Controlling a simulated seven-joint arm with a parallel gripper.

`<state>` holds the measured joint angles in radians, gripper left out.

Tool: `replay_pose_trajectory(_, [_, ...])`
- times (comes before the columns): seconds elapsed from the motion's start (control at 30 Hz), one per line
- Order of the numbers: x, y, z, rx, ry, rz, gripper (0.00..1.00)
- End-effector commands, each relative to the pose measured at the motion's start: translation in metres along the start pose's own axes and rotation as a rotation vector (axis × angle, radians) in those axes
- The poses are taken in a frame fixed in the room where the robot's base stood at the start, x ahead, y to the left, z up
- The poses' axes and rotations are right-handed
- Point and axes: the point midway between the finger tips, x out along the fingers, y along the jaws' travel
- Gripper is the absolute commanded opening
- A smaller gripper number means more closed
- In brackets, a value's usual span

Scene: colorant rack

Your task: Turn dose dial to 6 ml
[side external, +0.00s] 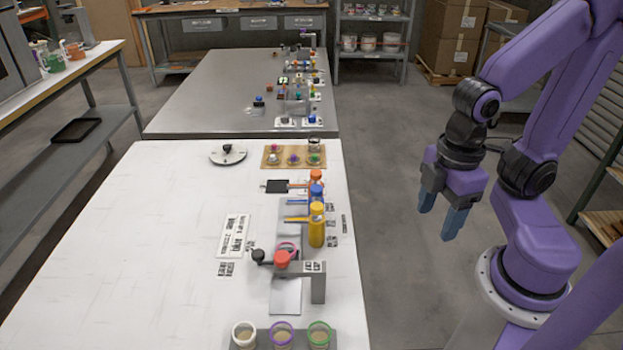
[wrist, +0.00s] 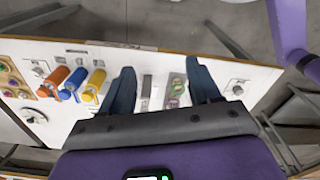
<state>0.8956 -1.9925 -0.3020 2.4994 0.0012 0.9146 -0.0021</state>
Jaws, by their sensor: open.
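A round white dial plate (side external: 228,155) with a black knob (side external: 227,147) on it lies near the far end of the white table; I take it for the dose dial. Its markings are too small to read. My gripper (side external: 441,212) is open and empty, off the table's right side, well apart from the dial. In the wrist view its two fingers (wrist: 160,70) are spread over the table with nothing between them.
Orange (side external: 315,178), blue (side external: 315,193) and yellow (side external: 316,225) bottles line the table's right edge. A grey stand (side external: 318,284) with a red top is nearer. Several cups (side external: 282,335) stand at the front. A wooden tray (side external: 270,163) sits right of the dial. The table's left is clear.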

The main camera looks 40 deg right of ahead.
Motion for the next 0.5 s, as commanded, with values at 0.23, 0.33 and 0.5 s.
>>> replay_pose_trajectory(0.23, [-0.008,0.031,-0.044,-0.03,-0.024,0.032,0.61])
replay_pose_trajectory(0.33, [-0.011,0.058,-0.074,-0.056,-0.044,0.053,0.61])
replay_pose_trajectory(0.5, [-0.012,0.109,-0.118,-0.098,-0.086,0.083,0.61])
